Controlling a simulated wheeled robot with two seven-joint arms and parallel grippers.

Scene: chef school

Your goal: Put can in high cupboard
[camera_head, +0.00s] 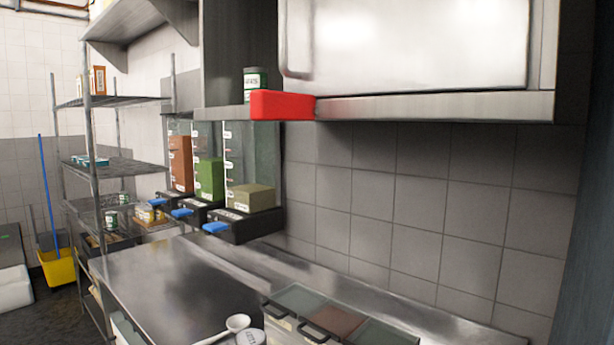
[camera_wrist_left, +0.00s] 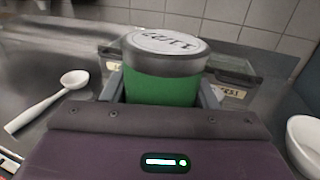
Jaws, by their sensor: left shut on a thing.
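A green can (camera_wrist_left: 165,70) with a grey lid and a pale printed label on top is between the fingers of my left gripper (camera_wrist_left: 162,92) in the left wrist view. The gripper is shut on it. A round, lettered lid (camera_head: 250,338) at the bottom edge of the head view looks like the same can. The high cupboard (camera_head: 420,106) is at the top, with a pale door panel on the right and an open section on the left. Another can (camera_head: 255,80) stands in that open section. My right gripper is in neither view.
A red block (camera_head: 282,105) sits at the cupboard's front edge. Below are dispensers (camera_head: 245,198), a steel counter (camera_head: 160,285), lidded containers (camera_head: 335,318) and a white ladle (camera_wrist_left: 50,100). A white bowl (camera_wrist_left: 305,140) is at the wrist view's right. Wire shelving (camera_head: 118,101) stands at left.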

